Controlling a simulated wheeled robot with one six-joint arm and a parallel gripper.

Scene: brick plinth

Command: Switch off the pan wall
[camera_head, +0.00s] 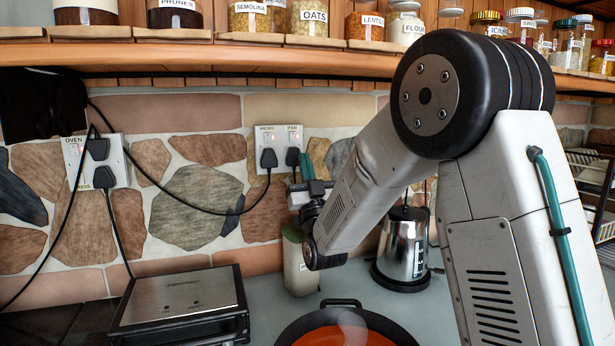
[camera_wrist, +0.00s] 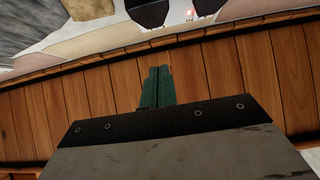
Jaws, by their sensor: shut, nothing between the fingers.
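A white double socket plate (camera_head: 279,150) on the stone wall is labelled MICRO and PAN, with a black plug in each half. The PAN switch (camera_head: 293,138) is the small reddish rocker under the PAN label, above the right plug (camera_head: 293,157). My gripper (camera_head: 305,160) has its teal fingers shut and empty, just right of that plug and a little below the switch. Whether they touch the plate cannot be told. In the wrist view the shut fingers (camera_wrist: 157,84) point up toward the plate's edge, where a lit red switch (camera_wrist: 190,13) shows beside black plugs.
Another socket plate labelled OVEN (camera_head: 120,160) is at left, with hanging cables. A shelf of jars (camera_head: 330,52) runs above. A green-white container (camera_head: 298,262), a steel kettle (camera_head: 404,245), an orange pan (camera_head: 345,330) and a grill (camera_head: 185,300) stand below.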

